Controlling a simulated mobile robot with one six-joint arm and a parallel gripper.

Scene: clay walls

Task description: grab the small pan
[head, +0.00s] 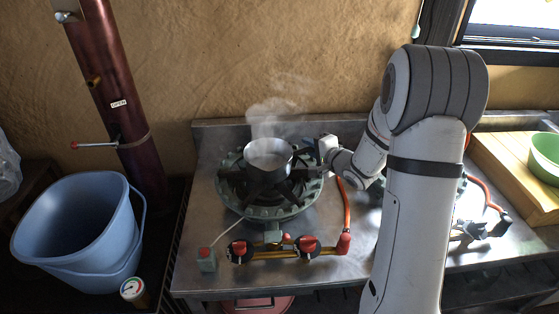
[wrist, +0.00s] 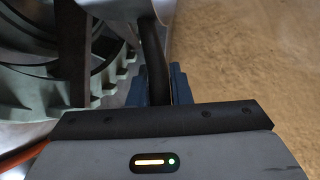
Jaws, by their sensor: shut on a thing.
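The small pan (head: 268,161) is a steel pan on the left gas burner in the head view, with steam rising from it. It sits on the dark burner grate inside the round green burner ring (head: 260,207). My gripper (head: 310,150) is at the right side of the pan, at its handle. In the wrist view the dark handle (wrist: 152,58) runs down between the fingers of my gripper (wrist: 158,84), which are shut on it. Only an edge of the pan shows at the top of the wrist view.
A metal counter (head: 345,262) holds the burner, red-knobbed valves (head: 272,248) and an orange hose (head: 346,208). A second burner is partly hidden behind my arm. A blue bucket (head: 75,225) stands left, and a green bowl (head: 545,155) sits on a wooden board (head: 507,163) at right. The clay wall is close behind.

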